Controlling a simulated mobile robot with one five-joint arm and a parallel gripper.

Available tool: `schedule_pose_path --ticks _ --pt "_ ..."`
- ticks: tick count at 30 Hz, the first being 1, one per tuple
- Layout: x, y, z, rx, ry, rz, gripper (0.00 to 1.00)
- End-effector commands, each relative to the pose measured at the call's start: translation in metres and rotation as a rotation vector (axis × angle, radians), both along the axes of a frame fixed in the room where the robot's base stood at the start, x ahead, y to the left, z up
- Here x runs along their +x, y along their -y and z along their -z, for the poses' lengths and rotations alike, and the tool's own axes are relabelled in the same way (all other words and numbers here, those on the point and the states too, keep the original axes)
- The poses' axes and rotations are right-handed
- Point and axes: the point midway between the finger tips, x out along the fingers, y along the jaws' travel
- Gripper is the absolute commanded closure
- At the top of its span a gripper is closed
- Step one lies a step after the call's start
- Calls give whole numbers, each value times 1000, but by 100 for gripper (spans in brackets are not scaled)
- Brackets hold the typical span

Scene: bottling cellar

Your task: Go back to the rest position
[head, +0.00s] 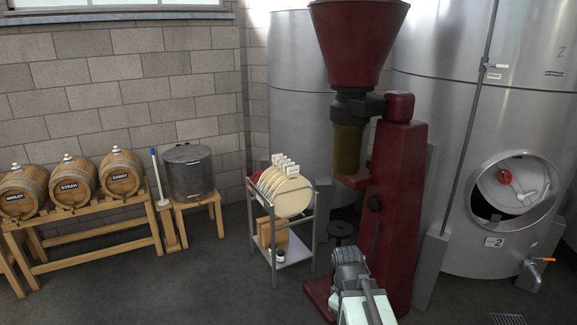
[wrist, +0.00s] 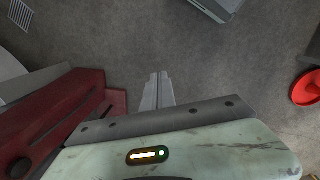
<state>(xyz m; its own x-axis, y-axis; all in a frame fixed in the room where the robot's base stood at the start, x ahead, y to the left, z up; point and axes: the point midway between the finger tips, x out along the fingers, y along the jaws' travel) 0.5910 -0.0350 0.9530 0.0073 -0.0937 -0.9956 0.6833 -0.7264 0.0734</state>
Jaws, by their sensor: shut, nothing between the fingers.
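My gripper (wrist: 158,78) shows in the wrist view with its two fingers together, shut and empty, above bare grey floor. In the head view my arm (head: 352,290) rises at the bottom, right of centre, in front of the red machine's base; the fingertips cannot be made out there. The red machine (head: 395,200) with a hopper on top stands close behind the arm. Its red base (wrist: 75,110) also shows at the left of the wrist view, beside my gripper and apart from the fingers.
A metal rack (head: 313,225) with round cream plates stands left of the machine. Barrels (head: 70,181) lie on a wooden stand at the left, near a steel pot (head: 188,175). A steel tank (head: 450,110) with an open hatch fills the right. The floor (head: 150,285) at front left is clear.

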Motion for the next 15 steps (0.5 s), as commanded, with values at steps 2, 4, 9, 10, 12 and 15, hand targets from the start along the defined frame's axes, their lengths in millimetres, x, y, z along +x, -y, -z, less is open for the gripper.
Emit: schedule_pose_path --ticks 2,4,9,10,12,15 --pt "-9 -27 1 34 12 151 100" --pt "-14 -30 1 61 17 318 100" --pt "-17 -37 1 94 22 630 100" --pt "-17 -37 1 94 23 667 100" --pt "-17 -37 1 93 26 727 100" --pt "-17 -36 1 93 28 754 100"
